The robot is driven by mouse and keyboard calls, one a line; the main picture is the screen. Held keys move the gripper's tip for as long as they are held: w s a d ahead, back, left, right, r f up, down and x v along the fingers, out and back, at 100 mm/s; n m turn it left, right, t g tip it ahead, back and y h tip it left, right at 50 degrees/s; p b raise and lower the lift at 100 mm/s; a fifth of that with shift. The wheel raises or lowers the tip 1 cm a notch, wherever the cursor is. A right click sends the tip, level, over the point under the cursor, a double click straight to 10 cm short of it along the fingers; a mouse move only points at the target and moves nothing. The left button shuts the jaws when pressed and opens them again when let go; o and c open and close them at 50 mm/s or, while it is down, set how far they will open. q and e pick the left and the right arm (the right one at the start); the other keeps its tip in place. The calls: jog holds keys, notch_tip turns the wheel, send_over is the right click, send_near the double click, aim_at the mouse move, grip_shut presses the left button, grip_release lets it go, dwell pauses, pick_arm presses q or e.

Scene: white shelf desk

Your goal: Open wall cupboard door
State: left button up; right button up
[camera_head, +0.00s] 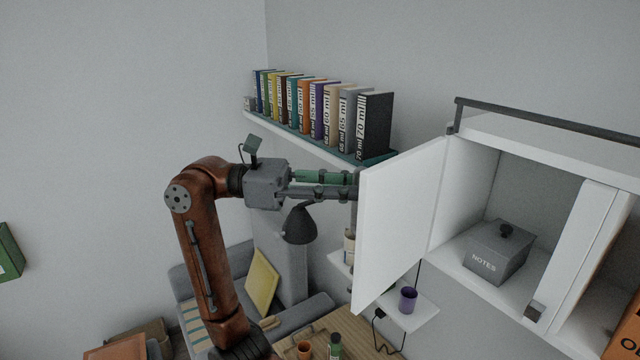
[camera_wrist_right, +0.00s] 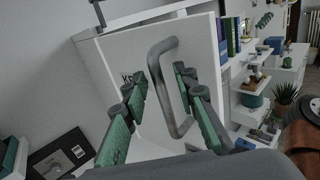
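The wall cupboard (camera_head: 545,137) is at the right of the head view. Its white door (camera_head: 400,215) stands wide open, swung out to the left. The outer face of the door (camera_wrist_right: 205,60) shows in the right wrist view with a grey bar handle (camera_wrist_right: 163,75). My right gripper (camera_head: 352,184) is beside the outer face. In the wrist view the green fingers of this gripper (camera_wrist_right: 158,80) are spread, one on each side of the handle, with gaps. Contact cannot be seen. The handle is hidden behind the door edge in the head view. My left gripper is not in view.
A grey NOTES box (camera_head: 497,250) sits inside the cupboard. A shelf of books (camera_head: 320,110) is behind the arm.

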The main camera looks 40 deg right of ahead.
jog(key=v, duration=1)
jog(key=shift+a, duration=0.2)
jog(key=shift+w, duration=0.15)
